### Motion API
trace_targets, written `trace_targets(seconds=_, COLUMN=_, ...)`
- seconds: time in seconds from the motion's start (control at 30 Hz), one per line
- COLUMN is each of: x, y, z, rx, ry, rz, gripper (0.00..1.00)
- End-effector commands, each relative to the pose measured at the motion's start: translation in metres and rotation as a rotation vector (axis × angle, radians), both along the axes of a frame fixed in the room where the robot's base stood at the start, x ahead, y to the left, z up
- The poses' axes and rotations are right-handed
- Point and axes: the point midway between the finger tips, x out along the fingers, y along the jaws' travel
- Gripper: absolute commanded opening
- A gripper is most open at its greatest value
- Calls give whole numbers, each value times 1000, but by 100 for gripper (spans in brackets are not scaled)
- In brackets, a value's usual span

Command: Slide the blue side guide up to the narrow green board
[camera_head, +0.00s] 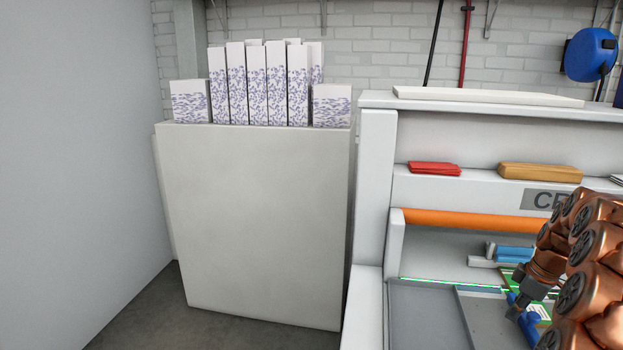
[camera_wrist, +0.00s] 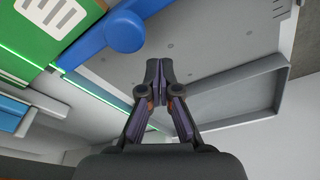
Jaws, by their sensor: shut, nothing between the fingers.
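The green board (camera_wrist: 28,45) with a white label lies at the upper left of the wrist view. The blue side guide (camera_wrist: 92,42) runs along its edge and has a round knob (camera_wrist: 125,32). I cannot tell whether guide and board touch. In the head view, blue guide parts (camera_head: 550,339) and a bit of green board show at the lower right, partly hidden by my arm. My gripper (camera_wrist: 159,66) is shut and empty, with its tips a little apart from the knob in the picture. It also shows in the head view (camera_head: 515,308).
A grey raised-edge tray (camera_wrist: 235,105) lies to the right of my gripper. A light blue block (camera_wrist: 12,119) and a bright green light line are at the left. An orange roller (camera_head: 470,220) spans the machine above the bed. A pale cabinet (camera_head: 260,220) stands left.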

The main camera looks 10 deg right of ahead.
Motion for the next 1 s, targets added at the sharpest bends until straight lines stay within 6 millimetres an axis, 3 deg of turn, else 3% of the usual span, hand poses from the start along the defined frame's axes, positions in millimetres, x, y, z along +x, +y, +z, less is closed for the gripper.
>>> trace_targets(seconds=1.0, x=0, y=-1, z=70, rx=-2, ry=-2, rz=-1, gripper=0)
